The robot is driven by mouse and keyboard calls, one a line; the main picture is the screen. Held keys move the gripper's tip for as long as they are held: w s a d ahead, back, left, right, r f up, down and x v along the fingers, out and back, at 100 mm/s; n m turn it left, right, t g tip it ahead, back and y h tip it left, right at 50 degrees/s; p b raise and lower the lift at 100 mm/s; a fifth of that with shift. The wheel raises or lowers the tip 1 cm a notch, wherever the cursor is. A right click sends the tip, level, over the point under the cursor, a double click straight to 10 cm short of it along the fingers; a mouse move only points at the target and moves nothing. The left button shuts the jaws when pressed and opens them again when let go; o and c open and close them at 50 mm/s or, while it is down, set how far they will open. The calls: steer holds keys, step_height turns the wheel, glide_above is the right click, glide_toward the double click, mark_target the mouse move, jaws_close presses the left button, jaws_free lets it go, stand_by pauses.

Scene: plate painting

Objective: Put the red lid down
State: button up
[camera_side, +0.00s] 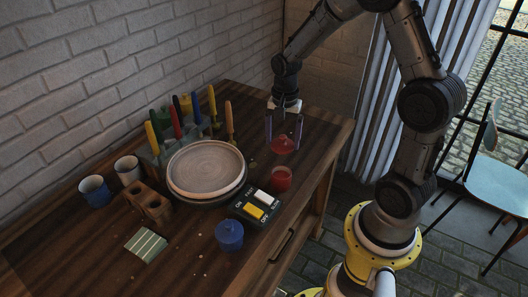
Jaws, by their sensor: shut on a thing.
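My gripper (284,122) points down above the right end of the wooden table, behind the red pot. It is shut on the red lid (283,146), which sits between its fingertips at or just above the table; I cannot tell whether it touches the wood. The red pot (280,180) stands in front of the lid, apart from it, with its top uncovered.
A round plate (206,168) on a turntable stands left of the lid. A switch box (255,207) and a blue lidded pot (229,236) are near the front edge. Coloured brushes stand in a holder (150,150). Two cups (96,191) stand left. The table's back right is clear.

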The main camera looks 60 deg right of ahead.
steer(key=w+d+f, duration=0.1)
steer(key=w+f, duration=0.1)
steer(key=w, duration=0.2)
glide_above(264, 159)
step_height(264, 159, down, 5)
steer(key=shift+s+r, duration=0.1)
steer(key=shift+s, duration=0.05)
steer(key=shift+w+f, duration=0.15)
steer(key=shift+f, duration=0.8)
steer(key=shift+w+f, duration=0.1)
steer(key=shift+f, duration=0.8)
steer(key=shift+f, duration=0.2)
steer(key=o, duration=1.1)
